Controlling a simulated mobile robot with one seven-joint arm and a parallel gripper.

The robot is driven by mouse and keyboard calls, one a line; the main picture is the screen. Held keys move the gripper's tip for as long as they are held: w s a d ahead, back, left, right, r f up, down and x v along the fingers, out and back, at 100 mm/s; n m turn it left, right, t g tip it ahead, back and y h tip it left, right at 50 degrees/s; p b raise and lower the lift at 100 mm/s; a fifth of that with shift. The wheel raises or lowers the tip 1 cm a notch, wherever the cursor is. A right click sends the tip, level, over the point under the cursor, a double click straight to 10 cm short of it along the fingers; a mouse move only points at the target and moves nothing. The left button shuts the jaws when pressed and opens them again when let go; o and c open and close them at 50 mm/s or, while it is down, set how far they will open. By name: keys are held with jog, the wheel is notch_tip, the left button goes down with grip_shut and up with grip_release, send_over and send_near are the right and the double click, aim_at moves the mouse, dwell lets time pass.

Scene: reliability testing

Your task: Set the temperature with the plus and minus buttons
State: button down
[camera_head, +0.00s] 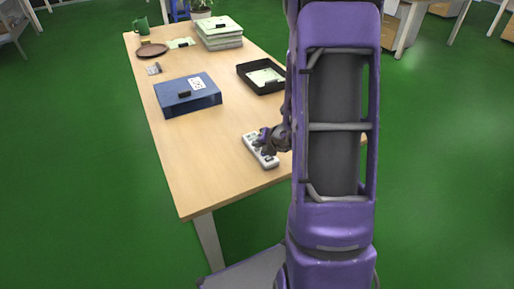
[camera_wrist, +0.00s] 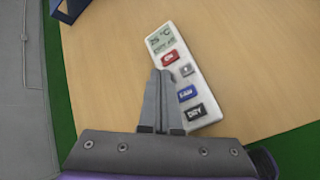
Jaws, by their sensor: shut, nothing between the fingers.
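A white remote control (camera_head: 268,163) lies on the table near its front right part. In the wrist view the remote (camera_wrist: 196,82) has a display (camera_wrist: 163,38) at its far end that seems to read 25 °C. Below it are a red button (camera_wrist: 169,57), a grey button (camera_wrist: 186,70), a blue button (camera_wrist: 187,93) and a dark DRY button (camera_wrist: 195,111). My gripper (camera_wrist: 163,73) is shut and empty over the remote's left side, its tips just below the red button. It hides the buttons there. I cannot tell whether the tips touch. My gripper (camera_head: 262,142) also shows in the head view.
The table around the remote is clear on the left and front.

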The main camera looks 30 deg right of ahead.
aim_at(258, 152)
jog(key=shift+r, duration=0.5)
notch_tip(258, 152, up, 5)
jog(key=p, duration=0.4)
jog(key=shift+p, duration=0.3)
dwell(3.0)
